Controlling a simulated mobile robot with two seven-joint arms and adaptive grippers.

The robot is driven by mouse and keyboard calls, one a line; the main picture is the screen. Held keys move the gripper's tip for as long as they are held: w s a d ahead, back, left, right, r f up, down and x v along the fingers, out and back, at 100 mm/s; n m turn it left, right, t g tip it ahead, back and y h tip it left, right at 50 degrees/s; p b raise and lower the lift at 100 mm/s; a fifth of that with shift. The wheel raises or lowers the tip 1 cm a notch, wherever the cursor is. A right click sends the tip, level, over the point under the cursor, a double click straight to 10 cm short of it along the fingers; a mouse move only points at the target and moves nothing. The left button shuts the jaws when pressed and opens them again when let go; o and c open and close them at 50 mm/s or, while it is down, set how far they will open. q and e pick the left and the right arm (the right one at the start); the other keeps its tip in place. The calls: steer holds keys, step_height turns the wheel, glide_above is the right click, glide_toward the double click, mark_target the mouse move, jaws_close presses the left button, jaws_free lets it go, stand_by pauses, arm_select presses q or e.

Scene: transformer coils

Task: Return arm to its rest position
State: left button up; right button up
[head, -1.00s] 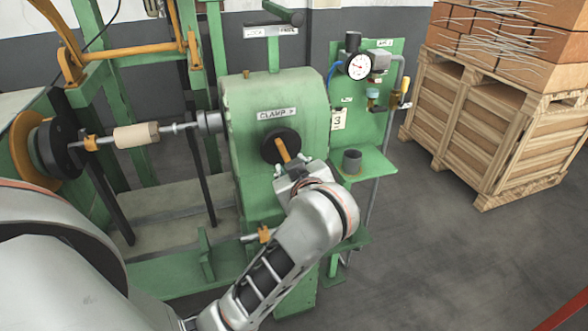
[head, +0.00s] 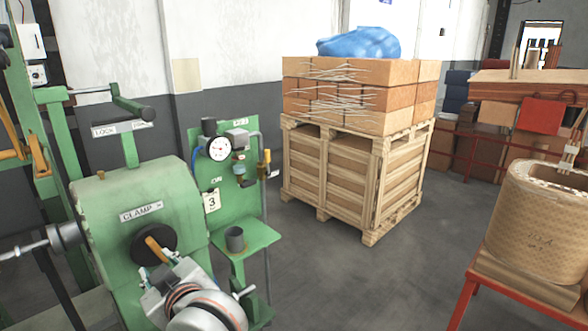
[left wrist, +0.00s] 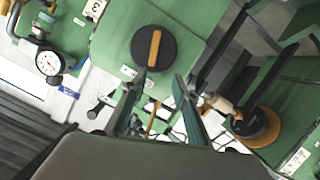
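My left gripper (head: 152,274) is in front of the green clamp housing (head: 95,210), just below the black round knob (head: 143,240) with its orange handle (head: 158,249). The left wrist view shows the two fingers (left wrist: 160,78) apart with nothing held between them. In that view the knob (left wrist: 168,58) and upright orange handle (left wrist: 155,47) lie beyond the fingertips, and I see no contact. My left arm comes in from the bottom of the head view. My right gripper is in neither view.
A green panel with a gauge (head: 218,148) and a shelf with a grey cup (head: 235,239) stands right of the housing. A wooden crate (head: 345,185) stands behind. A brown coil (head: 540,220) sits on a red stand (head: 468,290) at right. Grey floor (head: 350,285) between is clear.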

arm_select(q)
steer(key=s+a+r+t+y, duration=0.2)
steer(key=s+r+t+y, duration=0.1)
steer(key=r+t+y, duration=0.35)
steer(key=w+d+f+m+t+h, duration=0.2)
steer(key=d+f+m+t+h, duration=0.3)
steer(key=d+f+m+h, duration=1.1)
steer(key=s+a+f+m+g+h, duration=0.1)
steer(key=s+f+g+h, duration=0.2)
steer(key=f, duration=0.6)
steer(key=s+f+m+g+h, duration=0.1)
steer(key=s+f+g+h, duration=0.15)
steer(key=f, duration=0.55)
steer(key=s+a+f+g+y, duration=0.1)
steer(key=s+a+f+g, duration=0.1)
steer(key=f, duration=0.5)
steer(key=s+a+f+g+y, duration=0.1)
steer(key=s+a+f+g, duration=0.1)
steer(key=s+f, duration=0.5)
steer(key=shift+s+a+f+n+g, duration=0.3)
steer(key=shift+f+g, duration=0.3)
steer(key=shift+g, duration=0.3)
